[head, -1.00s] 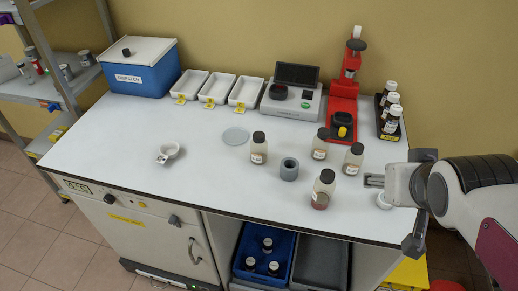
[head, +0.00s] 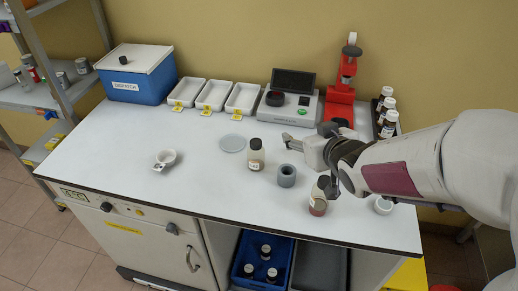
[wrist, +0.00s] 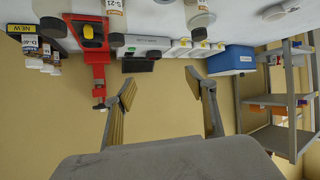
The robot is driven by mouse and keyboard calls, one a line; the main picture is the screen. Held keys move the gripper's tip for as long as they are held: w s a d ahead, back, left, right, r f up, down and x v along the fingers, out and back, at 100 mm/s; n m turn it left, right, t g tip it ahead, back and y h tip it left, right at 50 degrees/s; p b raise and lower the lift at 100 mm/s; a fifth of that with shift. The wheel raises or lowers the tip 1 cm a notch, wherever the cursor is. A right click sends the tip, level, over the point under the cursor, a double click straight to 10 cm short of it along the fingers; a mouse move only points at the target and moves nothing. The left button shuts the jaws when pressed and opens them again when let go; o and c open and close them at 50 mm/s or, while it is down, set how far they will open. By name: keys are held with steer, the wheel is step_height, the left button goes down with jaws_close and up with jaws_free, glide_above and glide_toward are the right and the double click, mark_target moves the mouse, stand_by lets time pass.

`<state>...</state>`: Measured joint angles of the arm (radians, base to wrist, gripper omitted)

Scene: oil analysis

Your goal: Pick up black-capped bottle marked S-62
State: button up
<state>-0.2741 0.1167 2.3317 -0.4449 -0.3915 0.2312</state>
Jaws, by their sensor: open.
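Black-capped bottles with white labels stand on the white bench. One (head: 256,155) stands just left of my gripper (head: 300,147), and another (head: 318,200) is at the front, partly behind my wrist. No label reads clearly in the head view, so I cannot tell which is S-62. In the wrist view, which is upside down, a bottle marked S-21 (wrist: 115,10) shows at the top edge and another bottle (wrist: 199,18) is cut off beside it. My gripper (wrist: 160,84) is open and empty, with only wall and background between its fingers.
A red press (head: 340,98), an analyser (head: 290,100) and a rack of brown bottles (head: 388,117) are behind. White trays (head: 212,95) and a blue dispatch box (head: 137,80) are back left. The left bench is mostly clear.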

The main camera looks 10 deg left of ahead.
steer(key=a+f+n+y, duration=0.1)
steer(key=a+f+y, duration=0.2)
steer(key=a, duration=0.6)
steer(key=shift+w+f+n+g, duration=0.25)
steer(key=shift+f+n+g, duration=0.05)
steer(key=shift+n, duration=0.1)
steer(key=shift+f, duration=0.1)
glide_toward(260, 155)
steer(key=shift+x, duration=2.65)
steer(key=shift+w+f, duration=0.15)
steer(key=shift+f, duration=0.1)
steer(key=shift+w+a+f, duration=0.1)
steer(key=shift+w+a, duration=0.25)
steer(key=shift+x, duration=3.1)
steer(key=shift+c, duration=0.5)
